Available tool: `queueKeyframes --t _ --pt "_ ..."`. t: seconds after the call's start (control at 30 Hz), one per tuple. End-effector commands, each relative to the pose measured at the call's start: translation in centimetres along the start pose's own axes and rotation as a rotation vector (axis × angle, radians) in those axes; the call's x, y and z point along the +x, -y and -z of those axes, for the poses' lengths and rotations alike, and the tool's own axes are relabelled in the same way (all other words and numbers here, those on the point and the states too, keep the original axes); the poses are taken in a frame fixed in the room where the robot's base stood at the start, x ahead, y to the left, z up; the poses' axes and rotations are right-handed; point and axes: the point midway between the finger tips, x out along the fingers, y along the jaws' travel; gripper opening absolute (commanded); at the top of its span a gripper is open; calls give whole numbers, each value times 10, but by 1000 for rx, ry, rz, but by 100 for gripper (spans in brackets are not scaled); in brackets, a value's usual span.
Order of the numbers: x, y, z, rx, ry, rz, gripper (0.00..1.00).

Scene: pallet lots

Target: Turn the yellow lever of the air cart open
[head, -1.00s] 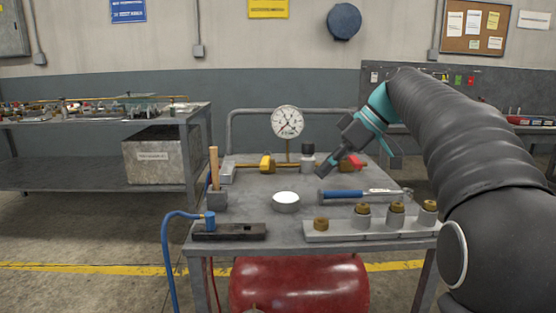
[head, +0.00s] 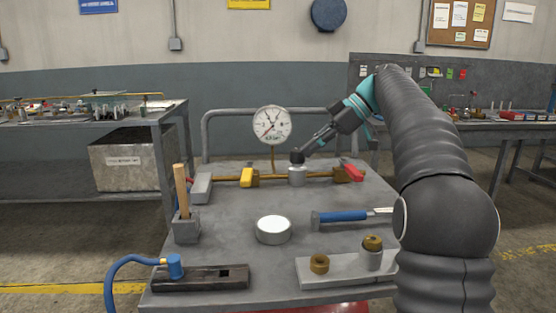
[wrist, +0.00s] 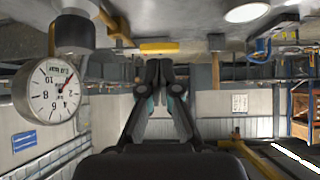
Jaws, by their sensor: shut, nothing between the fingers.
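The yellow lever (head: 247,177) sits on the brass pipe (head: 275,177) at the back of the air cart (head: 225,222), left of the pressure gauge (head: 271,125). In the wrist view the yellow lever (wrist: 158,47) is a short bar just beyond my fingertips. My gripper (head: 304,150) reaches in from the right, by the dark-capped fitting (head: 297,158) in the middle of the pipe. Its fingers (wrist: 160,66) are together with nothing between them. I cannot tell whether it touches the fitting; in the head view it is apart from the yellow lever.
A red lever (head: 354,173) is on the right of the pipe. The gauge (wrist: 50,92) shows left of my fingers in the wrist view.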

Motion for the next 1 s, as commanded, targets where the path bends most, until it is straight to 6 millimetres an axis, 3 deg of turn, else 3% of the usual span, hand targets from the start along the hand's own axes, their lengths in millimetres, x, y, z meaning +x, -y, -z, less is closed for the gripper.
queueKeyframes --t 0.6,1.0 --pt "104 2 5 -5 1 6 0" --pt "127 1 27 -1 1 3 0"
